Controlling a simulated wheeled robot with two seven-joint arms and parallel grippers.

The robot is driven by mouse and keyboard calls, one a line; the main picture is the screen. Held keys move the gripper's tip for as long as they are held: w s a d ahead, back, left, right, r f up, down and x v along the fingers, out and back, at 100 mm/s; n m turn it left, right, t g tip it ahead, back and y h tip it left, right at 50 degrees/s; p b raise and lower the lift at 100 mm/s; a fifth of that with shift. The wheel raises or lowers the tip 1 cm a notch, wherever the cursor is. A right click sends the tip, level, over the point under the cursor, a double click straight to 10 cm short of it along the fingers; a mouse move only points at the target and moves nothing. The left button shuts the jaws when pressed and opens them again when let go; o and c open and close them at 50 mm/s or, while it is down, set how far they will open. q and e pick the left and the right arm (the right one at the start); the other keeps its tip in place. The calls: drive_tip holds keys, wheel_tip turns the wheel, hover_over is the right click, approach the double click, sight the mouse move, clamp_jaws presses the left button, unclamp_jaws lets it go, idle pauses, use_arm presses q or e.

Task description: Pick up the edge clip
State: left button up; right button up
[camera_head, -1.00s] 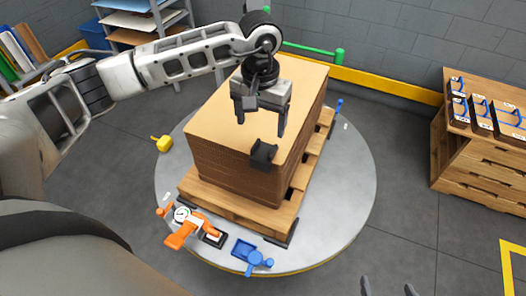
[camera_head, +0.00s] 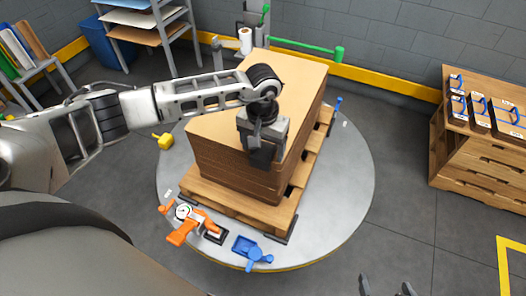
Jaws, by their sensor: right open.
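The edge clip (camera_head: 262,158) is a small black piece at the near corner of the top of a stack of brown sheets (camera_head: 235,172). My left gripper (camera_head: 262,151) points down right over the clip, with its fingers at about the clip's sides. The gripper body hides part of the clip, and I cannot tell whether the fingers touch it. My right gripper (camera_head: 388,288) shows only its two fingertips at the bottom edge, apart and empty, far from the stack.
The stack stands on a wooden pallet (camera_head: 232,207) on a round grey platform (camera_head: 335,200). An orange tool (camera_head: 183,232), a blue tool (camera_head: 254,253) and a yellow piece (camera_head: 164,141) lie around it. A wooden cabinet (camera_head: 470,165) stands right. The floor between is clear.

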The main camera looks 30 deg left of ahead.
use_arm(q)
drive_tip(key=c, duration=1)
drive_tip(key=shift+o, duration=0.2)
drive_tip(key=shift+r, duration=0.1)
